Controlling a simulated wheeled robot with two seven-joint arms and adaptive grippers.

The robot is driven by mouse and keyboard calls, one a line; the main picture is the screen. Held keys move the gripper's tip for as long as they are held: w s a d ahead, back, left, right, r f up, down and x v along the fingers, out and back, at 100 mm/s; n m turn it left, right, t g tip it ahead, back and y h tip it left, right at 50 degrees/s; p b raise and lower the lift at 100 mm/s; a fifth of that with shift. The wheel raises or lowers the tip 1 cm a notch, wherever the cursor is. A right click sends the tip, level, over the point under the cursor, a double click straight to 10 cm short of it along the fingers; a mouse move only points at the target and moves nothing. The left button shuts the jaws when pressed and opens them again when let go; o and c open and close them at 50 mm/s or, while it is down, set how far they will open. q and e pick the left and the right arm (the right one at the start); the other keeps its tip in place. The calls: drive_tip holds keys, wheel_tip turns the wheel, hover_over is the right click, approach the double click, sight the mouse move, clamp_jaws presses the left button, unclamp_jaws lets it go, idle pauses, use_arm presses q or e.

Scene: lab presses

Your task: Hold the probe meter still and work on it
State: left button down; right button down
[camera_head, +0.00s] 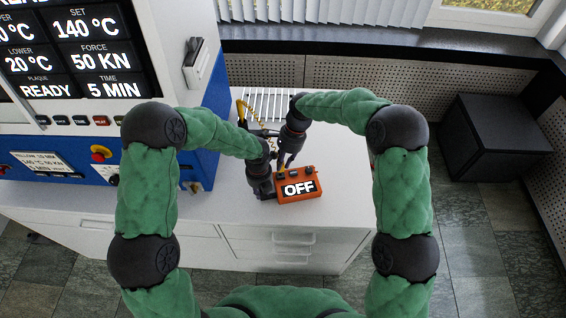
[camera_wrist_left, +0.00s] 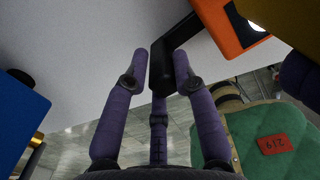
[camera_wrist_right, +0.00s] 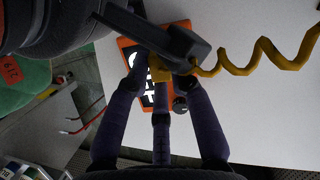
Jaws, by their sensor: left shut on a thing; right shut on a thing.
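The probe meter (camera_head: 298,185) is an orange box on the white counter, and its display reads OFF. In the left wrist view its orange corner (camera_wrist_left: 240,25) shows at top right, with a black angled handle (camera_wrist_left: 180,32) on its side. My left gripper (camera_wrist_left: 160,62) is shut on that handle. My right gripper (camera_wrist_right: 162,75) is shut on a dark probe (camera_wrist_right: 155,35) with a yellow coiled cord (camera_wrist_right: 250,68). It holds the probe above the meter, as the right wrist view shows. My fingers hide much of its grip, and I cannot see its tip.
A blue and white press (camera_head: 70,160) with screens and buttons stands at the left. A white slotted rack or grille (camera_head: 275,100) is behind my grippers. The counter (camera_head: 345,165) is clear right of the meter, up to its edge. A black box (camera_head: 500,130) stands far right.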

use_arm(q)
drive_tip(key=shift+s+d+f, duration=0.2)
drive_tip(key=shift+s, duration=0.2)
use_arm(e)
drive_tip(key=shift+w+a+r, duration=0.1)
drive_tip(key=shift+w+r, duration=0.05)
drive_tip(key=shift+r, duration=1.05)
drive_tip(key=shift+w+a+r, duration=0.1)
drive_tip(key=shift+w+r, duration=0.05)
drive_tip(key=shift+r, duration=1)
use_arm(q)
drive_tip(key=c, duration=0.9)
unclamp_jaws()
drive_tip(key=shift+c, duration=0.2)
drive_tip(key=r, duration=0.7)
drive_tip(key=shift+w+r, duration=0.25)
drive_tip(key=shift+w, duration=0.15)
use_arm(e)
drive_tip(key=shift+s+f, duration=0.25)
drive_tip(key=shift+f, duration=0.05)
use_arm(q)
drive_tip(key=shift+a+r, duration=0.15)
drive_tip(key=shift+r, duration=0.35)
use_arm(e)
drive_tip(key=shift+d, duration=0.15)
drive_tip(key=shift+s+f, duration=0.1)
